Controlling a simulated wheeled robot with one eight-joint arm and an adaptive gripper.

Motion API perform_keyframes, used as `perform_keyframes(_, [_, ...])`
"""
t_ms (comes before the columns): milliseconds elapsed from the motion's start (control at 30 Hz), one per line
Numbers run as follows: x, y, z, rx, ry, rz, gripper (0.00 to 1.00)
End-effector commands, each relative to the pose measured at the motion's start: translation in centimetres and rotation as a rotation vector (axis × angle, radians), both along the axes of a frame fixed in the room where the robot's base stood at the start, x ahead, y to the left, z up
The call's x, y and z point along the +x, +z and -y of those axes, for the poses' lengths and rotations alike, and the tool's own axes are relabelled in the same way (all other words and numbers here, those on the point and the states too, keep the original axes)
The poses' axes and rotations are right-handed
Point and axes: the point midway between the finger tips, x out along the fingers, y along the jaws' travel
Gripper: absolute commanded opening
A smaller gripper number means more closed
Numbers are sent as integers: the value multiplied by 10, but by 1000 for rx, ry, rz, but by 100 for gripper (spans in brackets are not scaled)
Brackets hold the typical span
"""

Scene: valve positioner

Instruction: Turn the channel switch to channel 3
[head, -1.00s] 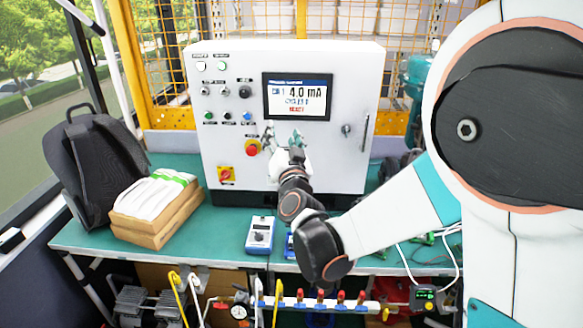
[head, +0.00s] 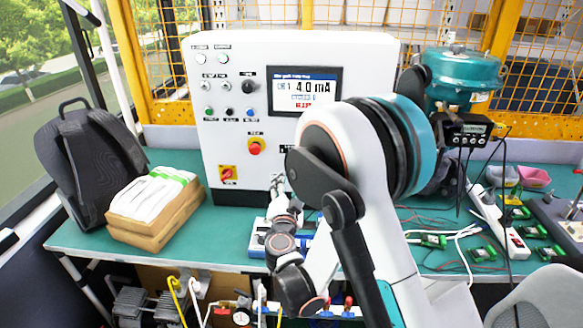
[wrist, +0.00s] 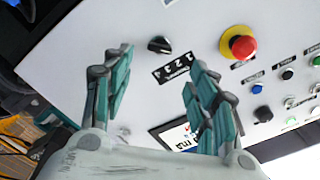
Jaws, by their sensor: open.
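The channel switch (wrist: 160,45) is a black knob on the white panel, beside a black label (wrist: 178,68) with several numbers. In the wrist view it lies between and just beyond my open fingertips (wrist: 158,62), with no contact visible. Its pointer direction is too small to read surely. In the head view my gripper (head: 278,183) is in front of the lower cabinet (head: 225,45), and I cannot make out the switch there; my arm covers that area. The display (head: 304,91) reads 4.0 mA; the channel digit is blurred.
A red emergency stop (head: 255,147) on yellow sits close to the switch, and a red-yellow rotary switch (head: 228,175) lies lower left. Small knobs and buttons fill the upper left panel. A backpack (head: 85,150) and box (head: 152,215) stand left; a teal actuator (head: 463,75) stands right.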

Motion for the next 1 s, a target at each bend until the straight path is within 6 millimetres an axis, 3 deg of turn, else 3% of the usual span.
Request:
perform_keyframes(200, [44,-3,2,0,-1,0,53])
perform_keyframes(400, [73,-2,3,0,-1,1,53])
perform_keyframes(600, [85,-1,3,0,1,0,53])
perform_keyframes(867, [86,-1,3,0,1,0,53])
perform_keyframes(900, [86,-1,3,0,1,0,51])
perform_keyframes(1000, [86,-1,3,0,1,1,28])
